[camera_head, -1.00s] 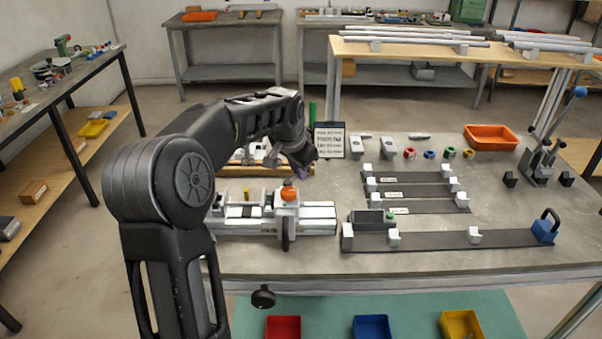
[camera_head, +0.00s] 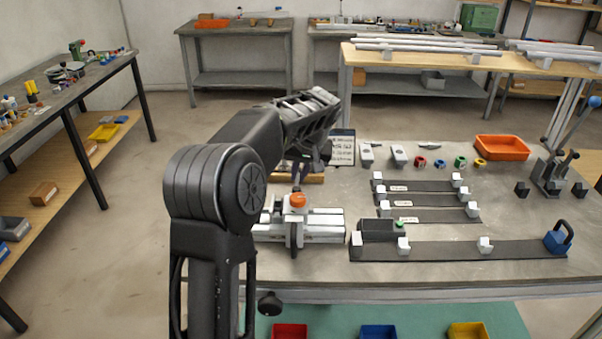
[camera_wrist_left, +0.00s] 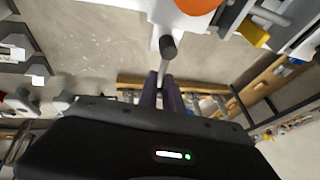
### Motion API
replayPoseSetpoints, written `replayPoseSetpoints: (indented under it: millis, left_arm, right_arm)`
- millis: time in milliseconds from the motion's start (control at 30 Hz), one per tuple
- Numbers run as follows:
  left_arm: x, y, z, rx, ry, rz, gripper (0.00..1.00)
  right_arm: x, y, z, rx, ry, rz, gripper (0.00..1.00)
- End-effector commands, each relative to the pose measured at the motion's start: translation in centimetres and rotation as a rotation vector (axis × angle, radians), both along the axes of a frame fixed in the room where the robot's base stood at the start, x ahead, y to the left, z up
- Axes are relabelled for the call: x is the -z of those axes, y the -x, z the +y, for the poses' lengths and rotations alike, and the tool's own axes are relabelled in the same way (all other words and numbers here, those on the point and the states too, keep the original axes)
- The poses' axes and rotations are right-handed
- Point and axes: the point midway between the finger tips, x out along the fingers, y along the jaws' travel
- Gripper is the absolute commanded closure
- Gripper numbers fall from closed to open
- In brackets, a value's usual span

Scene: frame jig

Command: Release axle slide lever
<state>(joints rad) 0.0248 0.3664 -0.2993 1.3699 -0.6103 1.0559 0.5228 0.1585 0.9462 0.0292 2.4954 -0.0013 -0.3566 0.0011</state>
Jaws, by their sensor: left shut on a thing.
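The axle slide (camera_head: 325,222) is a white and grey unit on the near left of the workbench, with an orange knob (camera_head: 298,200) on top. The knob also shows at the top edge of the left wrist view (camera_wrist_left: 197,4). A short grey lever (camera_wrist_left: 164,68) with a dark rounded end sticks out from beside the white block. My left gripper (camera_wrist_left: 166,93) has its dark purple fingers closed around the lever's lower part. In the head view my left gripper (camera_head: 299,176) is just behind the orange knob, and my arm hides part of the slide. My right gripper is not in view.
Dark rails with white blocks (camera_head: 425,251) lie right of the slide. Red, blue and yellow bins (camera_head: 378,331) stand below the front edge.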

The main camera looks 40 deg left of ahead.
Motion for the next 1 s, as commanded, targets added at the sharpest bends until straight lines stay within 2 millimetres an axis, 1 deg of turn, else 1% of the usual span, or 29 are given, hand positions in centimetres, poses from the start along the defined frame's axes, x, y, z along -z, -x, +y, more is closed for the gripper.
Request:
replayPoseSetpoints:
  millis: [467, 500, 600, 867, 1000]
  left_arm:
    - [-0.18, -0.03, 0.19, -0.025, -0.002, -0.005, 1.0]
    - [-0.18, -0.02, 0.19, -0.025, -0.002, -0.005, 0.89]
    - [-0.18, -0.02, 0.18, -0.024, -0.002, -0.005, 0.81]
    - [-0.12, 0.0, 0.1, -0.022, -0.001, -0.002, 0.81]
    - [-0.79, 0.12, -0.19, -0.022, 0.0, -0.003, 0.81]
  right_arm:
    - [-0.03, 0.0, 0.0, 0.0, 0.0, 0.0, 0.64]
    - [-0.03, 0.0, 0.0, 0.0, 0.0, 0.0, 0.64]
    - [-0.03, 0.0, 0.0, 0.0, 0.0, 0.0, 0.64]
    - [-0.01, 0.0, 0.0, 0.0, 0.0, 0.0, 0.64]
    - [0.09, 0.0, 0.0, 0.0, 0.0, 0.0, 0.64]
